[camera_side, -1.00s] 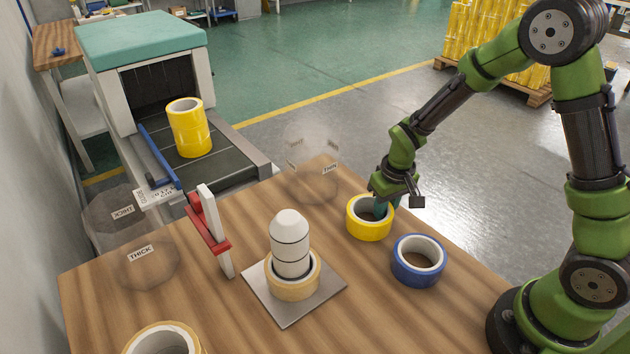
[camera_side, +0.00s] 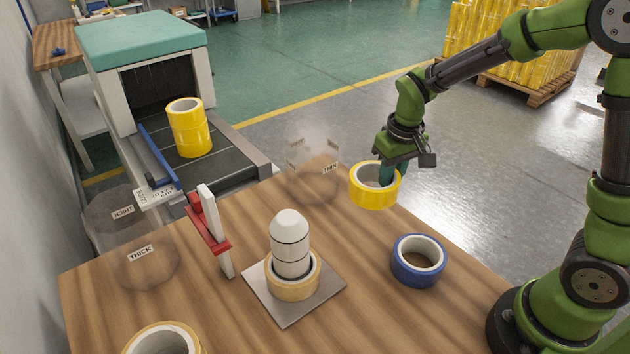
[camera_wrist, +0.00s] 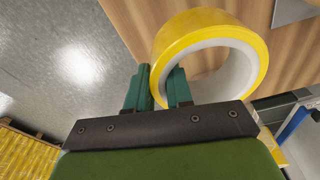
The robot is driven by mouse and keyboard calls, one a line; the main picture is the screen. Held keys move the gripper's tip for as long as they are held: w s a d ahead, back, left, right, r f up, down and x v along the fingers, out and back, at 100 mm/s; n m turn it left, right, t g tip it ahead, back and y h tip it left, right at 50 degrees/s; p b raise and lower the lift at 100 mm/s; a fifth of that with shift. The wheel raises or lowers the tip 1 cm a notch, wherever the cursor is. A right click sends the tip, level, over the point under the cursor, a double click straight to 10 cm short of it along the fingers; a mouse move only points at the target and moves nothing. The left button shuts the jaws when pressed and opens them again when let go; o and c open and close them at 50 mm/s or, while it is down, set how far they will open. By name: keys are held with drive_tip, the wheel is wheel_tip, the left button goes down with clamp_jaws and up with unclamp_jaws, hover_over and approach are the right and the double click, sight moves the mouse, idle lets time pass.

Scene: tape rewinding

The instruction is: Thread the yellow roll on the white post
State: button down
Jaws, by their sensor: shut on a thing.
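The yellow roll (camera_side: 374,196) is in my gripper (camera_side: 384,176), held up above the table. My gripper is shut on the roll's wall, one finger inside the hole. In the wrist view the yellow roll (camera_wrist: 200,37) hangs on its rim between the two fingers of my gripper (camera_wrist: 160,88). The white post (camera_side: 290,240) stands upright on a grey metal plate (camera_side: 328,286), to the left of and nearer the camera than the roll. A tan roll (camera_side: 294,286) sits around the post's base.
A blue roll (camera_side: 418,261) lies on the wooden table (camera_side: 370,320) right of the post. A red and white upright holder (camera_side: 208,228) stands left of the post. Clear bins are marked THICK (camera_side: 142,262) and THIN (camera_side: 316,180).

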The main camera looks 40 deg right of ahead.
sight(288, 231)
wheel_tip(288, 231, up, 18)
drive_tip(key=a+n, duration=0.4)
drive_tip(key=a, duration=1.8)
wheel_tip(288, 231, down, 9)
drive_tip(key=shift+r+y, duration=0.2)
drive_tip(key=shift+y, duration=0.1)
drive_tip(key=shift+f, duration=0.15)
drive_tip(key=shift+f, duration=0.5)
drive_tip(key=shift+f, duration=0.9)
